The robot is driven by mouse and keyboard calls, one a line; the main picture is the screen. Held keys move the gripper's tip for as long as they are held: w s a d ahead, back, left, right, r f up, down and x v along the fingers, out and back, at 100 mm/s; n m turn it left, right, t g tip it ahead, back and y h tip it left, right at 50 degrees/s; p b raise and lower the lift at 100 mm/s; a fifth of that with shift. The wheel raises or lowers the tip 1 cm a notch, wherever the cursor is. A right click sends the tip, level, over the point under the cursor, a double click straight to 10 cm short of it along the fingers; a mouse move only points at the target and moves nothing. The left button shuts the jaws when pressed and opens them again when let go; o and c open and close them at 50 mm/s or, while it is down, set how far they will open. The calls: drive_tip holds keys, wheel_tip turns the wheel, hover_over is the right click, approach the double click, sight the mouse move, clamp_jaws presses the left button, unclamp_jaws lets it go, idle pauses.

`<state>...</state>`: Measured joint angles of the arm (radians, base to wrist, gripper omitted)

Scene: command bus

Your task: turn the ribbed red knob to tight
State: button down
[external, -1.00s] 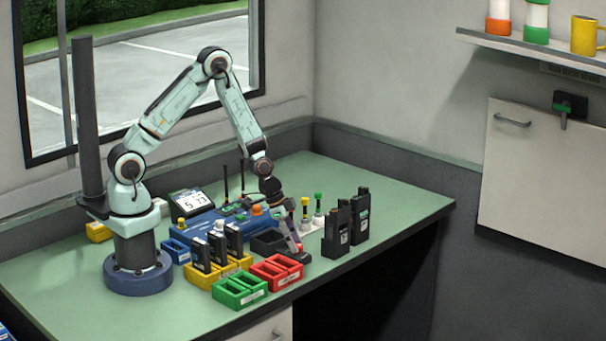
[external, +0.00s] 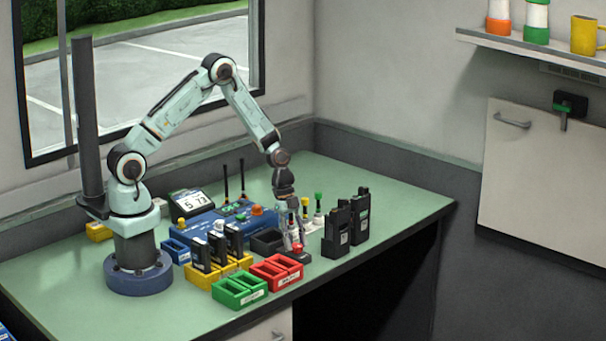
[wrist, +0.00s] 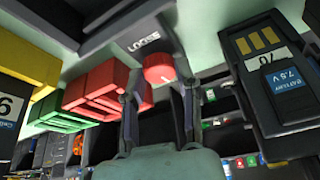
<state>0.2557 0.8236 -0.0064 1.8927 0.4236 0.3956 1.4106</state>
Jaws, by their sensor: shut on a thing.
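The red knob (wrist: 158,68) sits on a dark base beside a white LOOSE label (wrist: 143,42) in the wrist view. The knob (external: 297,247) also shows at the front of the bench in the external view, to the right of the red tray. My gripper (wrist: 157,84) has one finger on each side of the knob and is shut on it. In the external view my gripper (external: 294,238) points down over the knob. The ribs are too small to make out, and the fingers partly hide the knob's sides.
The red tray (external: 277,271) stands close left of the knob, with the green tray (external: 240,292) nearer the front. Black radios (external: 360,216) in a dark holder stand close on the right. A blue unit (external: 205,224) with antennas is behind. Free bench lies to the far right.

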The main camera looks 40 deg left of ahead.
drive_tip(key=shift+m, duration=0.4)
drive_tip(key=c, duration=0.8)
unclamp_jaws()
drive_tip(key=v, duration=1.2)
drive_tip(key=shift+w, duration=0.2)
